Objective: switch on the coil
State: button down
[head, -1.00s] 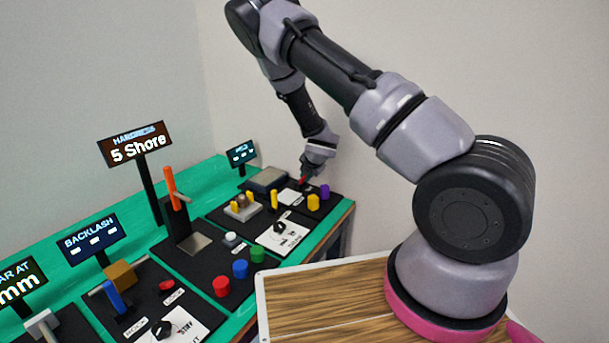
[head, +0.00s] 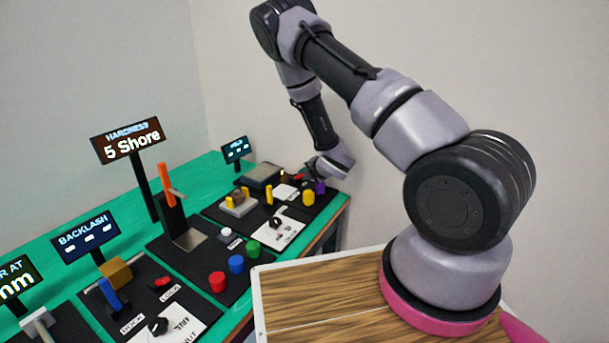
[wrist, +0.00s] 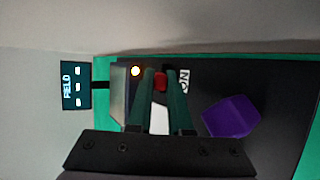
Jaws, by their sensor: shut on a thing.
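The coil's station is at the far end of the bench, by the display reading FIELD (wrist: 76,86), which also shows in the head view (head: 236,149). A small red switch handle (wrist: 160,82) sits between the fingertips of my gripper (wrist: 162,76). The gripper is shut on it, and its fingers hide part of the switch. An ON label (wrist: 184,80) lies just right of the fingers. A small round lamp (wrist: 135,71) glows bright to the left of the fingers. In the head view my gripper (head: 306,173) is low over this panel and tilted.
A purple block (wrist: 230,115) stands right of my gripper in the wrist view. Other stations with knobs, buttons and upright displays, such as the HARDNESS sign (head: 128,141), fill the nearer bench.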

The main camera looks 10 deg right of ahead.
jog(key=shift+a, duration=0.1)
jog(key=c, duration=0.8)
grip_release()
jog(key=shift+c, duration=0.2)
jog(key=shift+s, duration=0.1)
jog(key=v, duration=1)
jog(key=shift+s+r, duration=0.2)
jog(key=shift+s, duration=0.05)
